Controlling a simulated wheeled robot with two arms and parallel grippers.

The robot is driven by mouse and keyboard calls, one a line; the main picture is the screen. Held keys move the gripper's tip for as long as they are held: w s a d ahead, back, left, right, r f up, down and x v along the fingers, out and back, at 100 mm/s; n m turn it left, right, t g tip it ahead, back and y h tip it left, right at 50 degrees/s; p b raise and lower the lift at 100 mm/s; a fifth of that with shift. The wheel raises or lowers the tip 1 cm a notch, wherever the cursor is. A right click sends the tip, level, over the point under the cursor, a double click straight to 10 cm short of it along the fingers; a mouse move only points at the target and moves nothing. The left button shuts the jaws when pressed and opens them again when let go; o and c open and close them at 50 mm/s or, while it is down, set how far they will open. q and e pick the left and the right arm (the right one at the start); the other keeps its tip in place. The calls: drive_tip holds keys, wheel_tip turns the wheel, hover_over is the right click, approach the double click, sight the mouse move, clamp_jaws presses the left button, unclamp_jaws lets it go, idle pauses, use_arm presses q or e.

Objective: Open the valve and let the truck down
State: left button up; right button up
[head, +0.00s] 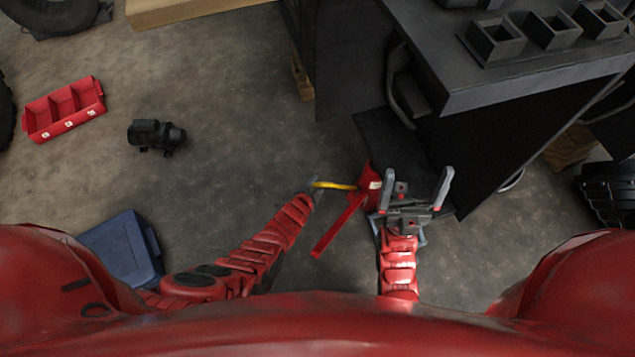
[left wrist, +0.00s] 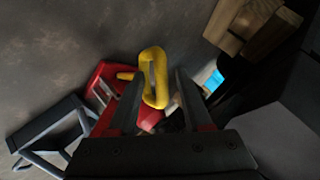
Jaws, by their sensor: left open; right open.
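A yellow looped handle (head: 336,186), likely the valve, sticks out to the left of a red metal part (head: 369,186) beside the black forklift body (head: 505,140). A long red bar (head: 340,225) slants down-left from that part. My left gripper (head: 315,192) is at the handle's left end. In the left wrist view the yellow handle (left wrist: 155,75) shows between the open fingers of the left gripper (left wrist: 160,80); I cannot tell whether they touch it. My right gripper (head: 415,185) is open and empty, just right of the red part.
A red bin (head: 65,108), a black motor-like part (head: 156,135) and a blue case (head: 124,248) lie on the floor at left. Wooden blocks (left wrist: 252,25) show near the forklift in the left wrist view. The floor at middle left is clear.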

use_arm(q)
drive_tip(key=p+v, duration=1)
drive_tip(key=v, duration=0.6)
drive_tip(key=shift+p, duration=0.4)
